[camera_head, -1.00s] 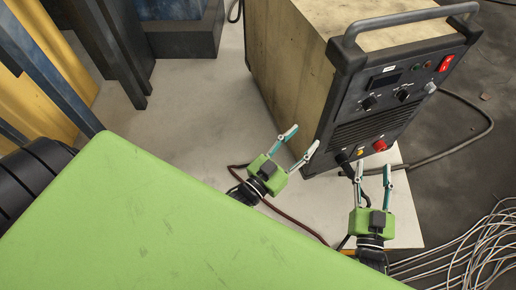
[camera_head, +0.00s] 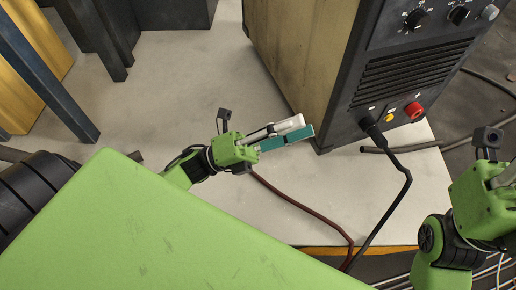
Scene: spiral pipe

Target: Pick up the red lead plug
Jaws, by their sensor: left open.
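The dark red lead (camera_head: 305,208) lies on the pale board, running from beside my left gripper to the board's front edge. I cannot make out its plug; that end is hidden behind or under my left gripper. My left gripper (camera_head: 304,128) is open and empty as far as I see, pointing right toward the welding machine, its white and teal fingers nearly overlapping from this angle. My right gripper (camera_head: 508,178) is cut off by the right edge, so its jaw state is unclear.
The welding machine (camera_head: 300,50) stands on the pale board (camera_head: 180,75). Its front has a red socket (camera_head: 413,109) and a black plug (camera_head: 371,128) whose black cable (camera_head: 394,205) runs down the board. My green body fills the lower left. Wires lie at lower right.

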